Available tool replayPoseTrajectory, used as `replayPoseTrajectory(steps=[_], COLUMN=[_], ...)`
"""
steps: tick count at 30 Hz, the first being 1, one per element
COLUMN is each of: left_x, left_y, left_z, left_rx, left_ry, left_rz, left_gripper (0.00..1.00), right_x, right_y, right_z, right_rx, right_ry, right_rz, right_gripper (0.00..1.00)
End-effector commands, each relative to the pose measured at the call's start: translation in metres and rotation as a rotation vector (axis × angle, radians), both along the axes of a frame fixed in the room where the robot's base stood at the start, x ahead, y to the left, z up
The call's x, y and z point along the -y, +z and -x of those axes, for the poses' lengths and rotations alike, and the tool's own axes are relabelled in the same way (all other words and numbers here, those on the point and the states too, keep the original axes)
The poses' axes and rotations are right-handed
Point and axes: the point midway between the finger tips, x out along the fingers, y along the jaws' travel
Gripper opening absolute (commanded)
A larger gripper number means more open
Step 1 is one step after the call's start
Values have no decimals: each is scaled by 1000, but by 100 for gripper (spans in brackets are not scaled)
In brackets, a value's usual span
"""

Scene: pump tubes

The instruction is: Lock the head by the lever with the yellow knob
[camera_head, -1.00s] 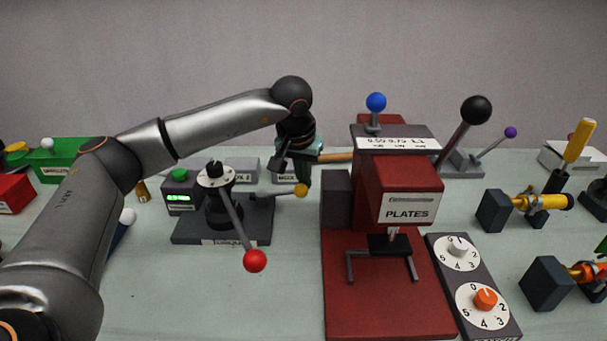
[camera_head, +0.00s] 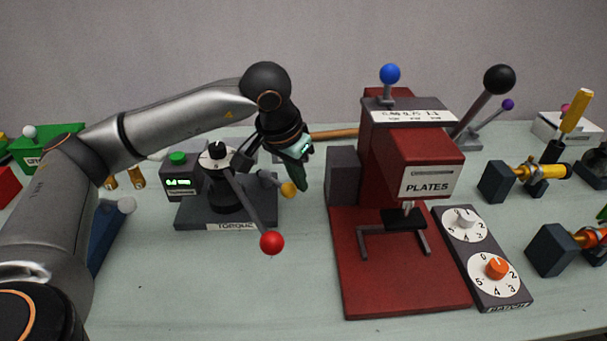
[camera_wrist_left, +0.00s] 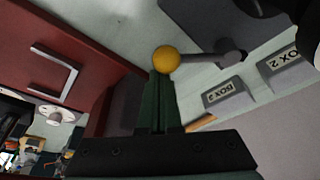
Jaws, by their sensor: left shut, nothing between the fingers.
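The yellow knob (camera_head: 289,189) sits at the end of a short grey lever (camera_head: 268,179) on the right side of the dark torque device (camera_head: 225,190). In the left wrist view the yellow knob (camera_wrist_left: 166,59) is just beyond my fingertips, with its grey lever (camera_wrist_left: 205,58) running to the right. My left gripper (camera_head: 304,187) points down, right beside the knob. Its green fingers (camera_wrist_left: 158,80) are together with nothing between them. I cannot tell whether they touch the knob. My right gripper is not in view.
A longer lever with a red knob (camera_head: 272,242) reaches forward from the torque device. The red plates press (camera_head: 404,250) stands close to the right of my left gripper. Small grey boxes (camera_wrist_left: 222,95) stand behind the lever. The table front is clear.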

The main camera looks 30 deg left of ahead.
Motion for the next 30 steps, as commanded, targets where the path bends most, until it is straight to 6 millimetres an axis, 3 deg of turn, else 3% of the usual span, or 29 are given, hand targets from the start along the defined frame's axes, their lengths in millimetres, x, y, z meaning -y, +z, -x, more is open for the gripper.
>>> replayPoseTrajectory(steps=[12,30], left_x=[-7,-11], left_y=[-2,-1], left_z=[25,35], left_rx=[-1,-10], left_ry=[3,3], left_rz=[0,-3], left_gripper=[0,0], right_x=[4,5], right_y=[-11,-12], right_z=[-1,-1], right_rx=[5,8], right_ry=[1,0], right_rz=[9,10], right_gripper=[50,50])
